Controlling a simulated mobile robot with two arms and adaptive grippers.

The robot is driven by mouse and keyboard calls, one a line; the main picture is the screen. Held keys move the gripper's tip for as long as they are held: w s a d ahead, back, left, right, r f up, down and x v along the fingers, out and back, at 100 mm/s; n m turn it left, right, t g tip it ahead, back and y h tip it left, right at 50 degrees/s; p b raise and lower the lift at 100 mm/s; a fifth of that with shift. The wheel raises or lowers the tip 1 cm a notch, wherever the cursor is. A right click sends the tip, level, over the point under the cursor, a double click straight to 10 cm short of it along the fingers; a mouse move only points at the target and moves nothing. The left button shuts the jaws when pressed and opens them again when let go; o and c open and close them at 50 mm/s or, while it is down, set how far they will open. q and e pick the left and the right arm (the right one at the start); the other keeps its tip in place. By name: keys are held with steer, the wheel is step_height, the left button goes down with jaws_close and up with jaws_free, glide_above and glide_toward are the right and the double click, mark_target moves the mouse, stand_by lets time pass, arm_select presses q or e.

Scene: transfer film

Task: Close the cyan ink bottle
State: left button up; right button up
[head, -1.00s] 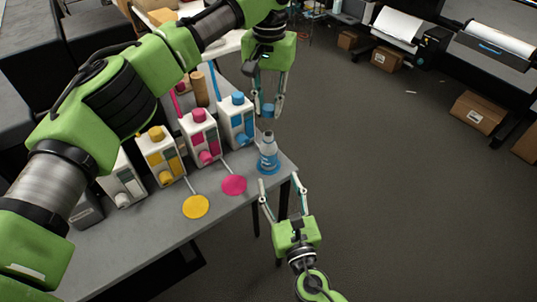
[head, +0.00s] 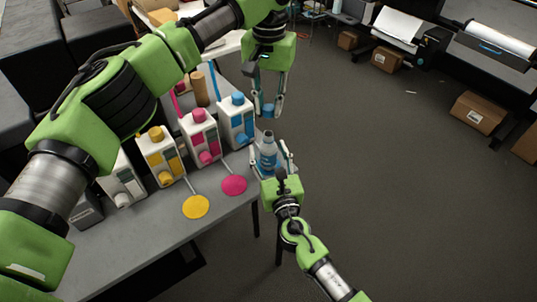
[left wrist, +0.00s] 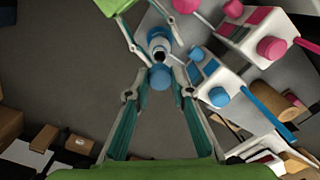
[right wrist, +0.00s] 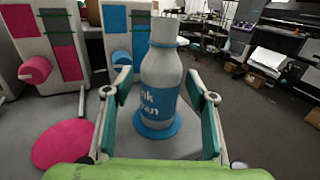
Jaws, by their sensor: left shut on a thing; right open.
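The cyan ink bottle (head: 267,158), clear grey with a blue label, stands upright near the table corner on a blue disc (right wrist: 172,130). Its neck is open and dark in the left wrist view (left wrist: 158,50). My left gripper (head: 267,112) is shut on the blue cap (left wrist: 160,77) and holds it above the bottle, apart from the neck in the head view.
White ink cartons with cyan (head: 237,122), magenta (head: 200,138) and yellow (head: 160,156) caps stand left of the bottle. Magenta (head: 234,185) and yellow (head: 196,206) discs lie on the grey table (head: 150,228). The floor to the right is open.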

mark_target(268, 134)
jaws_close()
arm_select(q)
steer(key=shift+f, duration=2.5)
steer(key=shift+s+f, duration=0.1)
steer(key=shift+f, duration=0.8)
steer(key=shift+f, duration=0.55)
